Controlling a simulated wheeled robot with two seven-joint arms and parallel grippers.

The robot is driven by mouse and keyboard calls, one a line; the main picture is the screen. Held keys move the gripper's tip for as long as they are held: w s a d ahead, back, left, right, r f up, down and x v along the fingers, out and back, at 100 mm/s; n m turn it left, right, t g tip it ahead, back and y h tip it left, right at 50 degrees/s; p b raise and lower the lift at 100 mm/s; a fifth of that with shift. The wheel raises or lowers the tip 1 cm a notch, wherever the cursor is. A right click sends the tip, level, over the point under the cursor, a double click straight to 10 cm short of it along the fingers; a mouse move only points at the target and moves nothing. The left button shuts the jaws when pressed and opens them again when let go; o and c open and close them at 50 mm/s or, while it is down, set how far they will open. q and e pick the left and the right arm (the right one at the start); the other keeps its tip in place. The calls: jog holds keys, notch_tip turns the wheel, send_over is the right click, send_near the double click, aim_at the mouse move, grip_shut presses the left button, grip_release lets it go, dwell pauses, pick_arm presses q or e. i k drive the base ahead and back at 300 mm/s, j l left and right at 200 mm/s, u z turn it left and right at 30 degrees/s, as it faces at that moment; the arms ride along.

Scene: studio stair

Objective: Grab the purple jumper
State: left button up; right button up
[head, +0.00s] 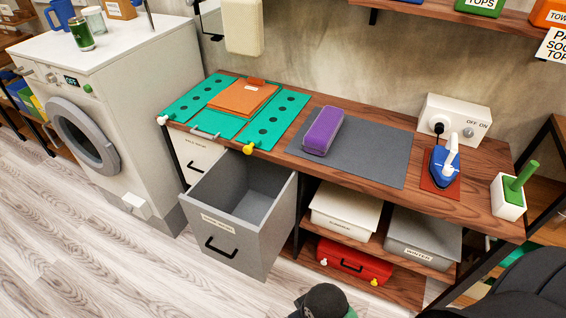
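The purple jumper (323,130) appears as a folded, block-like purple bundle. It lies on the grey mat (375,155) on the wooden worktop, near the mat's left end. Nothing is touching it from above. Neither of my grippers shows in the head view. Dark rounded parts at the bottom edge and lower right look like parts of my own arm, with no fingers visible.
Left of the mat lies a green folding board (275,118) with an orange folded piece (243,98). A blue-and-white iron (445,160) stands right of the mat. An open grey drawer (245,245) juts out below the worktop. A washing machine (125,110) stands left.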

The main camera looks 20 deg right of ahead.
aim_at(317, 140)
jog(key=k+l+z, duration=0.1)
jog(key=l+z, duration=0.2)
jog(key=l, duration=1.35)
